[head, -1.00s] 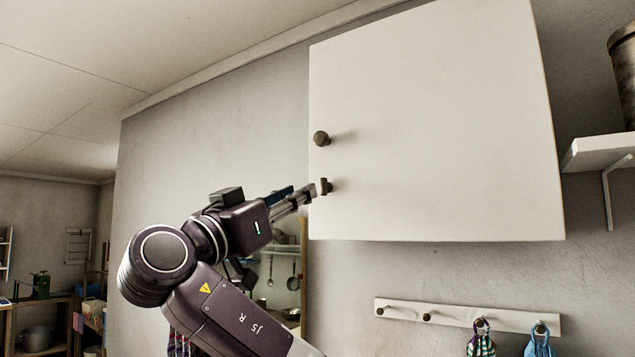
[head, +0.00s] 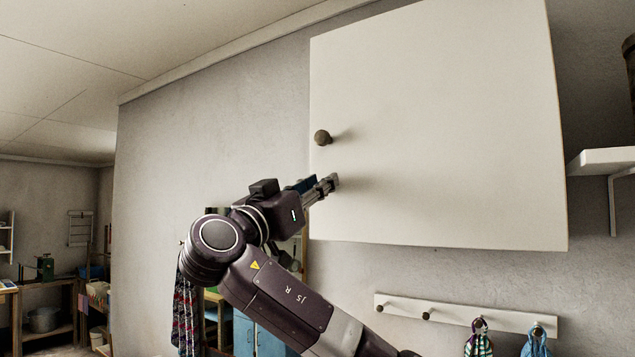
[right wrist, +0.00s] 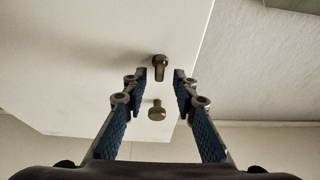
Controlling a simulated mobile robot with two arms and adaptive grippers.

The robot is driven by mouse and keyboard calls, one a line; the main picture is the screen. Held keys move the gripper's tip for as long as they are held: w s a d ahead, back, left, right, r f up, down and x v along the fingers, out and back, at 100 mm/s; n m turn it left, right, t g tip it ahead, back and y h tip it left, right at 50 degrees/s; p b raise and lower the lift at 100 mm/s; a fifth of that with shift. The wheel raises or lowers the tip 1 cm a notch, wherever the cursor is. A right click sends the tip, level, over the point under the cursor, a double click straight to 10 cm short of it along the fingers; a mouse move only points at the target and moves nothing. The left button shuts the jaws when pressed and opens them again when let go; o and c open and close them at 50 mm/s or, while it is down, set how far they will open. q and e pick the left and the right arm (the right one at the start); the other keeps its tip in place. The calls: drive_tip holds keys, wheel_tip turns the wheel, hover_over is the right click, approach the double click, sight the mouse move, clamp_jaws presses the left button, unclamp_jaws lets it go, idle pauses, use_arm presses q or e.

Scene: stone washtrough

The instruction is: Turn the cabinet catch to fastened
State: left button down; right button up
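The white cabinet door (head: 440,130) fills the upper right of the head view, with a round brown knob (head: 322,137) near its left edge. My right gripper (head: 333,182) is below the knob, at the door's lower left, and hides the catch in the head view. In the right wrist view, seen upside down, the small brown catch (right wrist: 160,66) shows between the open fingertips, its bar pointing along the picture's vertical. The round knob (right wrist: 157,112) shows beyond it, lower in that picture. No finger visibly touches the catch. My left gripper is out of view.
A white peg rail (head: 455,314) with patterned cloths is on the wall below the cabinet. A white shelf (head: 603,160) juts out at the right. A blue cabinet (head: 262,338) stands behind my right arm at lower left. The wall left of the door is clear.

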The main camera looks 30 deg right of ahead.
clamp_jaws()
drive_tip(key=shift+s+d+m+g+y+p, duration=0.1)
drive_tip(key=shift+m+g+y+p, duration=0.9)
drive_tip(key=shift+m, duration=2.75)
drive_tip(key=shift+s+a+m+g+p, duration=0.1)
drive_tip(key=shift+m+g, duration=1.7)
drive_tip(key=shift+m, duration=2)
drive_tip(key=shift+s+d+m+g+y+p, duration=0.1)
drive_tip(key=shift+m+g+y+p, duration=0.9)
drive_tip(key=shift+m, duration=2.75)
drive_tip(key=shift+g+h+b, duration=0.4)
drive_tip(key=shift+h+b, duration=0.05)
drive_tip(key=shift+h, duration=0.05)
